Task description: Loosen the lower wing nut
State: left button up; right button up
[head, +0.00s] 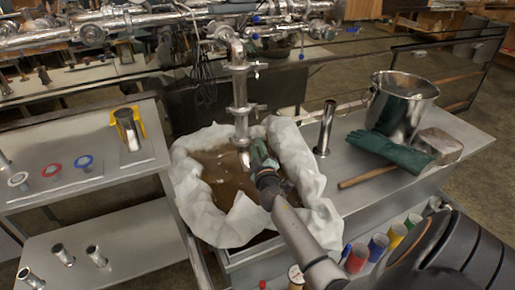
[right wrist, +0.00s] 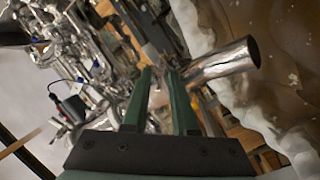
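A vertical steel pipe (head: 240,88) hangs over a cloth-lined basin. It has an upper clamp (head: 240,68) and a lower clamp (head: 241,109), each with a small wing nut sticking out to the right; the lower wing nut (head: 261,107) is tiny in the head view. My right gripper (head: 258,150), with green fingers, is beside the pipe's bottom end, below the lower wing nut. In the right wrist view its fingers (right wrist: 162,80) are apart, with nothing clearly held between them. The pipe's open end (right wrist: 235,60) shows to their right. My left gripper is out of view.
The basin's white cloth (head: 298,160) surrounds brown liquid (head: 222,170). A left bench holds a yellow holder (head: 128,126) and several small rings.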

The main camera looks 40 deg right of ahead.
grip_shut()
jog(key=shift+n, duration=0.3)
pick_arm(q)
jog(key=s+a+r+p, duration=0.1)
jog(key=p, duration=0.2)
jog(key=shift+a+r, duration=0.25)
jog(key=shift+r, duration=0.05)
pick_arm(e)
jog(key=n, duration=2.2)
jog(key=shift+d+f+n, duration=0.1)
jog(key=shift+f+n, duration=0.15)
jog(key=shift+n, duration=0.05)
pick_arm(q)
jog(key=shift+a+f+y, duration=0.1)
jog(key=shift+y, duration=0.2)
